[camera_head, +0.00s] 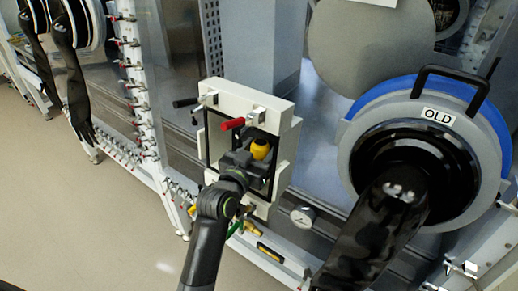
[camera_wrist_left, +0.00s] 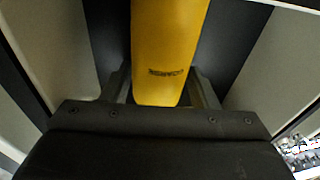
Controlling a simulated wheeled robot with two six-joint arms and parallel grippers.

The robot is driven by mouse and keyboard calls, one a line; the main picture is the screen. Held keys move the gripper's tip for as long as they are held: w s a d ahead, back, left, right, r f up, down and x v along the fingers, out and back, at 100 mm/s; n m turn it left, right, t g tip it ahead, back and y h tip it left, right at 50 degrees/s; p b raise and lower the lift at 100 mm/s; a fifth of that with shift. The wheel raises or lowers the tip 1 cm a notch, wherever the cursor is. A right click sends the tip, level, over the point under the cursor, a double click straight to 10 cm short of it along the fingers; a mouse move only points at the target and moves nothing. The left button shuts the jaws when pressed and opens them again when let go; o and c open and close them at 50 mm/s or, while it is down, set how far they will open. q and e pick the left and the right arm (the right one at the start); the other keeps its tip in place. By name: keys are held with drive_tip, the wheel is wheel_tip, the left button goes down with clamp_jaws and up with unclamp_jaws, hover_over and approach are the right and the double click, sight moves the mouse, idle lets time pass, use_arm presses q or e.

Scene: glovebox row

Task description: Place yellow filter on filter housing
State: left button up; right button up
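The yellow filter (camera_head: 260,149) is inside the open front of the white filter housing (camera_head: 283,130), in the head view. My left gripper (camera_head: 256,164) reaches into the housing from below and in front. In the left wrist view the yellow filter (camera_wrist_left: 168,50) stands between the two fingers of my left gripper (camera_wrist_left: 165,88), which close in on both its sides. The filter's far end is out of that view, so whether it touches a seat in the housing cannot be seen. My right gripper is not in view.
A gauge (camera_head: 302,216) is below. Open floor (camera_head: 110,220) lies to the left.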

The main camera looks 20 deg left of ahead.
use_arm(q)
drive_tip(key=shift+o, duration=0.7)
drive_tip(key=shift+r, duration=0.25)
drive_tip(key=shift+r+p, duration=0.45)
drive_tip(key=shift+p, duration=0.05)
drive_tip(key=s+a+b, duration=0.2)
drive_tip(key=s+b, duration=0.1)
drive_tip(key=s, duration=0.8)
drive_tip(key=shift+s+a, duration=0.15)
drive_tip(key=shift+s, duration=0.25)
drive_tip(key=shift+f, duration=0.1)
